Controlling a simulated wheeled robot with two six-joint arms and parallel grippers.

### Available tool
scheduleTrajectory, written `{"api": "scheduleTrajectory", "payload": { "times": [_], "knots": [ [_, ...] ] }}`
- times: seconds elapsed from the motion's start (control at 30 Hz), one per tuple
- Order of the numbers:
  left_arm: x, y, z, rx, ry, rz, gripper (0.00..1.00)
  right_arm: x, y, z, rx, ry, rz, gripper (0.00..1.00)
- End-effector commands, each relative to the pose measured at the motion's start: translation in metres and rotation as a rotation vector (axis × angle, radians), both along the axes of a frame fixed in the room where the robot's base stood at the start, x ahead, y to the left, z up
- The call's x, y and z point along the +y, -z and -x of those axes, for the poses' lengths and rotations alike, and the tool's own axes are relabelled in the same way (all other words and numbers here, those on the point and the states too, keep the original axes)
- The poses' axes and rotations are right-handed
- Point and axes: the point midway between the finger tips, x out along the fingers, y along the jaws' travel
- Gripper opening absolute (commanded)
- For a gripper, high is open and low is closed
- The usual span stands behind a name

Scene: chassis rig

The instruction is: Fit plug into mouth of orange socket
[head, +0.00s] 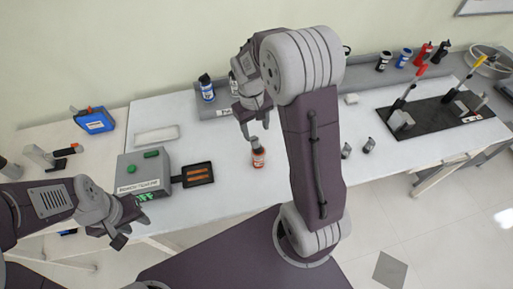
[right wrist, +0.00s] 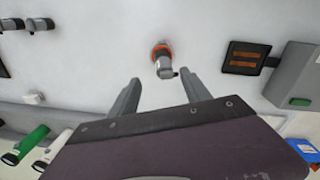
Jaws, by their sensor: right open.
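An orange-based upright piece with a grey top (head: 258,153) stands on the white table; in the right wrist view it shows as a grey cylinder with an orange ring (right wrist: 163,58). I cannot tell for sure whether it is the plug. A black block with two orange slots (head: 198,174) lies beside the grey box; it also shows in the right wrist view (right wrist: 246,58). Which part is the orange socket is unclear. My right gripper (head: 253,128) is open and empty, above and behind the upright piece. My left gripper (head: 128,228) hangs at the table's front left; its jaw gap is unclear.
A grey box with green buttons (head: 145,175) stands left on the white table (head: 225,195). Two small grey pieces (head: 357,148) lie to the right. A blue-labelled bottle (head: 207,90) stands at the back.

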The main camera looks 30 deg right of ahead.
Motion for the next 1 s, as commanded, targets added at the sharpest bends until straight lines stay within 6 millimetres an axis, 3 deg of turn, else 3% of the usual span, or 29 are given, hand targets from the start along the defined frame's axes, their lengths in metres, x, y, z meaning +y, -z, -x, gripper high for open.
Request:
{"api": "scheduleTrajectory", "payload": {
  "times": [0.2, 0.37, 0.63, 0.9, 1.0],
  "knots": [
    [0.000, -0.005, 0.000, 0.000, 0.000, 0.000, 0.36, -0.002, 0.031, 0.000, 0.004, -0.001, -0.001, 0.56],
    [0.000, -0.006, 0.000, 0.000, -0.001, 0.000, 0.36, -0.003, 0.037, -0.001, 0.002, -0.001, -0.001, 0.56],
    [0.000, -0.016, 0.000, 0.000, 0.000, 0.000, 0.36, -0.009, 0.080, -0.004, 0.005, -0.002, -0.001, 0.56],
    [0.000, -0.015, 0.000, 0.000, -0.001, 0.000, 0.36, -0.009, 0.086, -0.005, 0.001, -0.002, -0.001, 0.56],
    [0.000, -0.015, 0.000, 0.000, 0.000, 0.000, 0.36, -0.009, 0.086, -0.005, 0.001, -0.002, -0.001, 0.28]
  ]
}}
